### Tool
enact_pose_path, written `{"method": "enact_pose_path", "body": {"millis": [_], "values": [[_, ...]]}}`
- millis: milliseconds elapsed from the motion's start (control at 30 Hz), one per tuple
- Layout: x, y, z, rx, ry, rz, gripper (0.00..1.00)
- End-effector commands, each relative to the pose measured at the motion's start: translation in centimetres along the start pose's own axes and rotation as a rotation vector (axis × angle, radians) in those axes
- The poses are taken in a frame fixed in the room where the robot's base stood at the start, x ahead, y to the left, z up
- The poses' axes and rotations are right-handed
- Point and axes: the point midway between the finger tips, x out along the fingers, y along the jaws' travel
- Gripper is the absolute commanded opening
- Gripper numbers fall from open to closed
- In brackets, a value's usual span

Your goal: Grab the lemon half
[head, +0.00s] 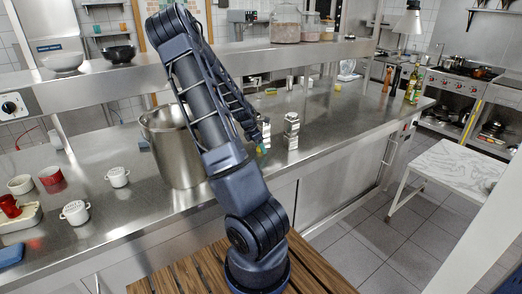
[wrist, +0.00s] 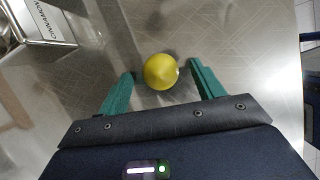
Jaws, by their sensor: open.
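The lemon half (wrist: 161,71) is yellow and rounded, lying on the steel worktop in the wrist view. My gripper (wrist: 162,69) is open, with one green finger to the left of the lemon half and one to the right. In the head view, my arm mostly hides the gripper, and I cannot make out the lemon half clearly.
A metal tin labelled cinnamon (wrist: 45,22) stands at the upper left in the wrist view. In the head view, a tin (head: 291,131) stands right of my gripper and a large steel pot (head: 165,150) stands left. The worktop (head: 345,115) further right is mostly clear.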

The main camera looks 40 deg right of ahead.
Motion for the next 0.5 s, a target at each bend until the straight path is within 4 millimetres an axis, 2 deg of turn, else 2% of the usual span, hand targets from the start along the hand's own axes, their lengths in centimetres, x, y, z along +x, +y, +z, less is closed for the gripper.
{"method": "enact_pose_path", "body": {"millis": [267,500], "values": [[0.23,0.01,0.01,0.001,0.000,0.000,0.67],[0.21,0.01,0.01,0.001,0.000,0.000,0.22]]}}
